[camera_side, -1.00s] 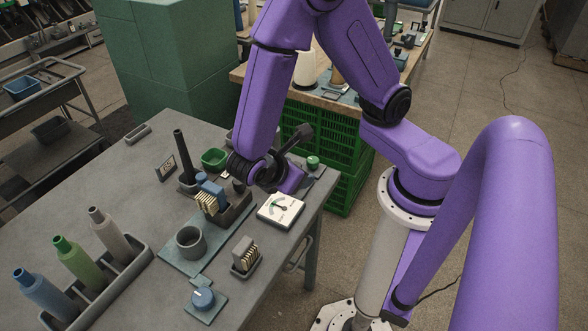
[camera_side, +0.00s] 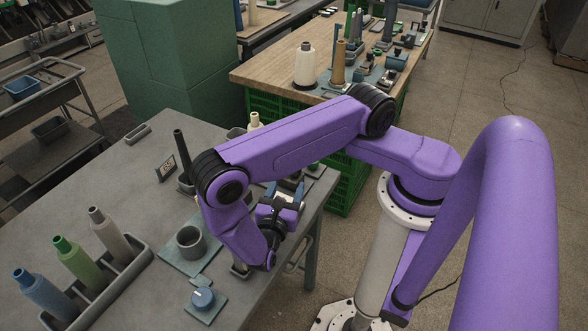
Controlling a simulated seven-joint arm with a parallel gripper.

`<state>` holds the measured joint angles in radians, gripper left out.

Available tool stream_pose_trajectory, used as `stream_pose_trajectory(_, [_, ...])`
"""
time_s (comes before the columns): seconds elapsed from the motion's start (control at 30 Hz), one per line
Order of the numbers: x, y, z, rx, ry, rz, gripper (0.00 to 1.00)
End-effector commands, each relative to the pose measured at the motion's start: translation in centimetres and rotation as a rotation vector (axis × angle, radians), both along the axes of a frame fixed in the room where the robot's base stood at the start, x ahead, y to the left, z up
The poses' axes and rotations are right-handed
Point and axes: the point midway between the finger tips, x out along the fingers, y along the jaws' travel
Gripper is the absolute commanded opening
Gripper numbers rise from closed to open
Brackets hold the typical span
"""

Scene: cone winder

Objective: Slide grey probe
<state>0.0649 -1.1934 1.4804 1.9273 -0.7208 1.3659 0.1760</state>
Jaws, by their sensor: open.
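I cannot pick out a grey probe with certainty; my arm covers much of the grey table's (camera_side: 150,205) right part. My gripper (camera_side: 284,190) hangs over the table's right end, its bluish fingers apart, directed away from the camera. I see nothing between them, though the view is small and dark. The dial gauge and the slotted block are hidden behind my arm and gripper. A grey cup (camera_side: 190,240) stands on a teal mat (camera_side: 178,258) left of my wrist.
A rack (camera_side: 112,284) holds blue (camera_side: 40,293), green (camera_side: 75,262) and grey (camera_side: 108,232) bobbins. A blue knob (camera_side: 203,298) sits near the front edge. A dark upright rod (camera_side: 180,156) and small sign (camera_side: 167,168) stand behind. The left-middle tabletop is bare.

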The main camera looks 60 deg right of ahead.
Motion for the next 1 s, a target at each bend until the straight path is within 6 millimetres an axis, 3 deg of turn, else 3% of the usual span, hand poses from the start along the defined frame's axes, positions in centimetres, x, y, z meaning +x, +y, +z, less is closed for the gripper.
stream_pose_trajectory(0.17, [0.3,-1.2,0.0,-0.006,0.000,0.000,0.60])
stream_pose_trajectory(0.6, [1.7,-6.6,-0.1,-0.005,0.002,0.000,0.60])
stream_pose_trajectory(1.0, [1.9,-7.3,-0.1,-0.003,0.001,0.002,0.60])
